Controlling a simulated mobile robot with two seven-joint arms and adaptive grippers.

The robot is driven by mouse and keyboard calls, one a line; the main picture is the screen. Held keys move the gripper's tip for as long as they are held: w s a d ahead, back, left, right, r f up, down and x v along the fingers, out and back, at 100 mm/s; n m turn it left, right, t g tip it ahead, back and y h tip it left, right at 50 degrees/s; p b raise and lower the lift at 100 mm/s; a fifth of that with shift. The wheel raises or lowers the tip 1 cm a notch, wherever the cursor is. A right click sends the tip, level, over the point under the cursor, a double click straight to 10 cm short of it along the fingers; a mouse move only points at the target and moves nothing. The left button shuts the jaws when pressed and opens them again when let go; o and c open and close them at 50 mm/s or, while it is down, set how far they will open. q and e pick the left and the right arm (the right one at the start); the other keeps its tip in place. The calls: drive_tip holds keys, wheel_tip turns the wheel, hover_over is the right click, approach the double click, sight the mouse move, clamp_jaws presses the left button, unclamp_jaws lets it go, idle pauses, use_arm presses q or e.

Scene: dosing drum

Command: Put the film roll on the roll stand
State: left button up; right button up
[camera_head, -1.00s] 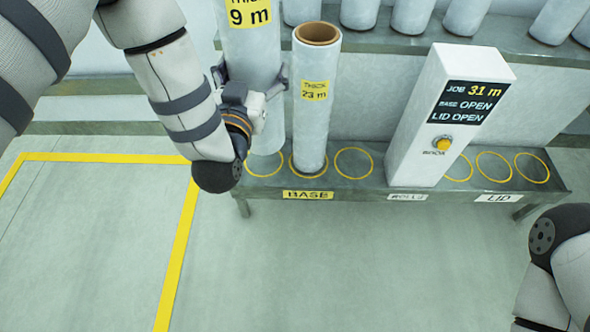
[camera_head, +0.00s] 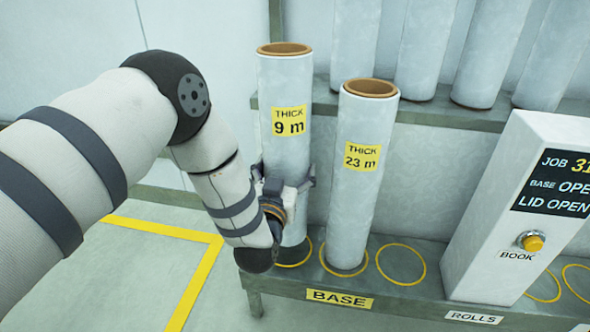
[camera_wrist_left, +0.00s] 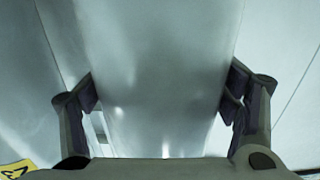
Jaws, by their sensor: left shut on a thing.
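The film roll labelled THICK 9 m (camera_head: 286,95) stands upright at the left end of the low stand, over the leftmost yellow ring. My left gripper (camera_head: 287,184) is shut around its lower part. In the left wrist view the roll (camera_wrist_left: 150,70) fills the space between the two fingers (camera_wrist_left: 163,95). A second roll labelled THICK 23 m (camera_head: 362,200) stands upright in the ring to its right. The roll stand (camera_head: 400,290) carries a BASE label (camera_head: 340,298) and a ROLLS label (camera_head: 474,317). My right gripper is not in view.
A white console (camera_head: 515,210) with a JOB display and a yellow BOOK button (camera_head: 531,241) stands on the stand at the right. An empty ring (camera_head: 401,264) lies between it and the 23 m roll. More rolls (camera_head: 425,50) stand on the shelf behind.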

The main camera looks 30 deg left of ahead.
use_arm(q)
wheel_tip(320, 180, down, 5)
drive_tip(key=shift+r+b, duration=0.1)
drive_tip(key=shift+b, duration=0.9)
drive_tip(key=o, duration=1.5)
drive_tip(key=shift+f, duration=0.4)
drive_tip(key=o, duration=0.4)
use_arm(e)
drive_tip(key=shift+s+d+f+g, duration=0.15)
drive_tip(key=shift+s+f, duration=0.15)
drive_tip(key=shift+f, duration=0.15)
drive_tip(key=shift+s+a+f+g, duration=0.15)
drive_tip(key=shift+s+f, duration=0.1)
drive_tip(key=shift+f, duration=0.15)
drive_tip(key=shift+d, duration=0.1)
use_arm(q)
drive_tip(key=p+v, duration=0.2)
drive_tip(key=v, duration=0.4)
drive_tip(key=p+v, duration=0.1)
drive_tip(key=v, duration=0.5)
drive_tip(key=shift+r+p, duration=0.2)
drive_tip(key=shift+p, duration=0.2)
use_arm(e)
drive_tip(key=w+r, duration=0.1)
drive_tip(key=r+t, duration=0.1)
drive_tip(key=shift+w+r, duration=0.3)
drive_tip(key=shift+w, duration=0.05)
